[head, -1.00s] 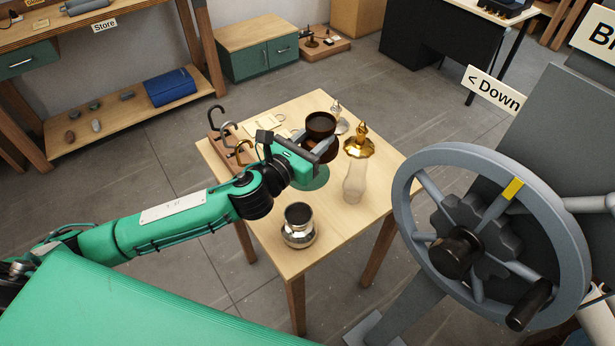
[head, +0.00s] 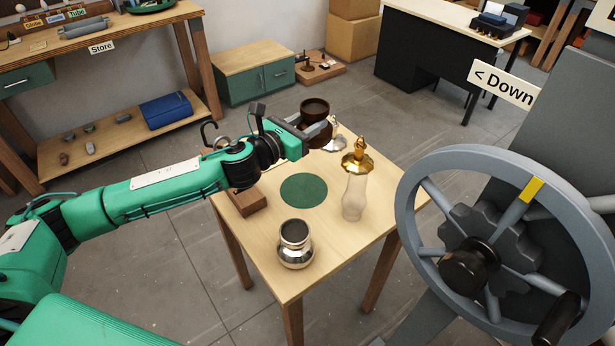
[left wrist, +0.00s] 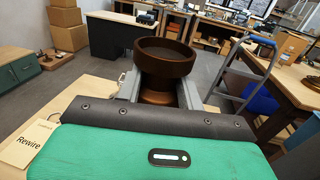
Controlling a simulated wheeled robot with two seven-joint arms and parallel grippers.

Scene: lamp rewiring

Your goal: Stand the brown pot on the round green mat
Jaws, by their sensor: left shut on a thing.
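The brown pot (head: 314,108) is held upright in my left gripper (head: 318,130), beyond the mat toward the table's far edge. In the left wrist view the brown pot (left wrist: 164,66) stands between the two grey fingers of my left gripper (left wrist: 160,88), which are shut on its narrower middle. The round green mat (head: 304,190) lies bare on the wooden table, nearer than the pot. Whether the pot's base touches the table is hidden behind the gripper. My right gripper is not in view.
A large handwheel (head: 490,240) is at the right.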

